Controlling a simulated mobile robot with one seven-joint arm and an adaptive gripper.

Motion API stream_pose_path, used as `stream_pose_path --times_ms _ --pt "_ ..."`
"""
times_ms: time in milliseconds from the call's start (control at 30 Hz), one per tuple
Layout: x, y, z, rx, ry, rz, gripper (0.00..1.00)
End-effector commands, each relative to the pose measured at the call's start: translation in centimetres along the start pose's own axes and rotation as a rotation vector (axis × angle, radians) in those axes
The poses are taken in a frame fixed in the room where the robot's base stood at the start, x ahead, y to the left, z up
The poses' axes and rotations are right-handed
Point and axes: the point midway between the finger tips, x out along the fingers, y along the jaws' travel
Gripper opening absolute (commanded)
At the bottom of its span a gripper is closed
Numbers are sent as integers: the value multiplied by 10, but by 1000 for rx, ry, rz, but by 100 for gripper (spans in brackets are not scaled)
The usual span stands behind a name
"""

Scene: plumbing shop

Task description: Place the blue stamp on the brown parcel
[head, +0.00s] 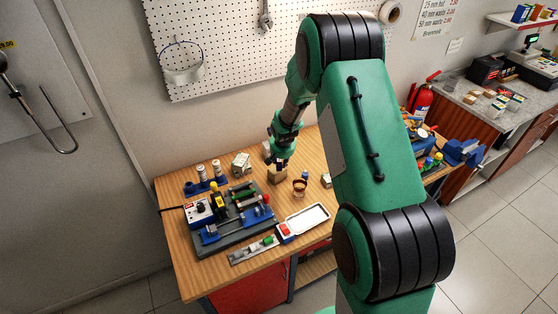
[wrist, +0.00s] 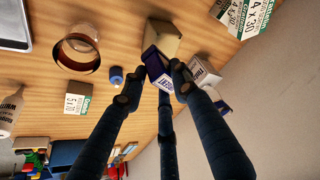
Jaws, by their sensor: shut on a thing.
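My gripper (wrist: 158,85) is shut on a dark blue block with a white lettered label, which looks like the blue stamp (wrist: 154,68). In the wrist view it sits between the dark fingers, right against the outline of a tan box, the brown parcel (wrist: 164,38). I cannot tell whether the stamp touches the parcel or is just above it. In the head view my gripper (head: 280,163) is over the brown parcel (head: 278,175) on the wooden bench, and the stamp is too small to make out.
A glass-like round cup (head: 299,188) stands close to the right of the parcel, with a small labelled box (head: 326,180) beyond. Pale boxes (head: 241,164) stand to the left. A fixture with blue clamps (head: 230,215) and a white tray (head: 303,222) fill the front.

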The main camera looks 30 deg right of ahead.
Motion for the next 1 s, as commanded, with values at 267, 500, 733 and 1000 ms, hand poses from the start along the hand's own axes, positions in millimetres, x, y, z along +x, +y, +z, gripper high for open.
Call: stream_pose_path --times_ms 267,500,733,1000 --pt "15 -4 -28 0 0 0 3" --pt "17 -4 -33 0 0 0 3" --pt "18 -4 -32 0 0 0 3" --pt "40 -4 -22 0 -2 0 3"
